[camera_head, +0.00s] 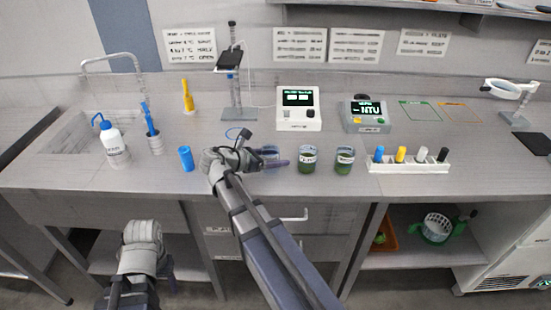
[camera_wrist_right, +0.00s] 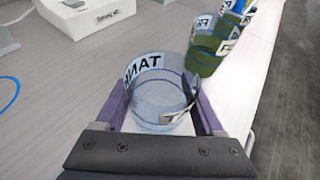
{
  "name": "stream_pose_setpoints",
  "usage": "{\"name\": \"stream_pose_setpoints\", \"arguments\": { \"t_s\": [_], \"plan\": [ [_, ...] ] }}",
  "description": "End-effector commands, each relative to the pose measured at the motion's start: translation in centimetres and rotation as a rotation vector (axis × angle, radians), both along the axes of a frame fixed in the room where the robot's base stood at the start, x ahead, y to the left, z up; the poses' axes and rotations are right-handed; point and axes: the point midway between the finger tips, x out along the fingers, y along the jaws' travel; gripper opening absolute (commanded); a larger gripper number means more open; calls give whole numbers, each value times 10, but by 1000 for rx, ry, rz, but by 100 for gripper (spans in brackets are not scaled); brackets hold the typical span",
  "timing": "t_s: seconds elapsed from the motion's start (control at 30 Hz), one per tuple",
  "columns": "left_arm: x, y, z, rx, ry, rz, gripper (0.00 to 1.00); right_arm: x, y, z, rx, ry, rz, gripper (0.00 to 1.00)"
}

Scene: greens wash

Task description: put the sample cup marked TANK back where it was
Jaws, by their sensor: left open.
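The clear sample cup marked TANK (camera_wrist_right: 160,95) is upright between the two purple fingers of my right gripper (camera_wrist_right: 162,105) in the right wrist view. The fingers press close on both sides of it, and it looks empty. In the head view this cup (camera_head: 270,151) is partly hidden by my right gripper (camera_head: 277,163), at the left of two cups of green liquid. I cannot tell whether its base touches the bench. My left gripper (camera_head: 168,273) is open, low in front of the bench, its fingers mostly hidden by the wrist.
Two green-filled cups (camera_head: 307,161) (camera_head: 344,161) stand close to the right of the TANK cup. A white rack (camera_head: 408,167) with coloured-capped vials, a turbidity meter (camera_head: 366,115) and a white instrument (camera_head: 298,109) stand beyond. A blue cylinder (camera_head: 186,158) stands left. Green (camera_head: 420,111) and orange outlines (camera_head: 459,113) mark bare bench.

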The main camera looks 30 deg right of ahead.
Motion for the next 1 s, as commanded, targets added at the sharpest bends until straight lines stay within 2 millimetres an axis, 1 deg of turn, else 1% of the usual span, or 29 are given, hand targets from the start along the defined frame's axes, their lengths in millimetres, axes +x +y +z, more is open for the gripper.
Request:
{"name": "stream_pose_setpoints", "arguments": {
  "t_s": [0.03,0.2,0.27,0.47,0.57,0.67,1.0],
  "plan": [
    [0,0,0,0,0,0,52,0,0,0,1,0,0,76],
    [0,0,0,0,0,0,52,0,0,0,1,0,0,95],
    [0,0,0,0,0,0,52,0,0,0,1,0,0,100],
    [0,0,0,0,0,0,52,0,0,0,1,0,0,100],
    [0,0,5,0,0,0,52,0,0,5,1,0,0,100],
    [0,0,11,0,0,0,52,0,12,11,2,0,2,100],
    [0,0,39,0,0,0,52,-5,76,38,1,0,4,100]
  ]
}}
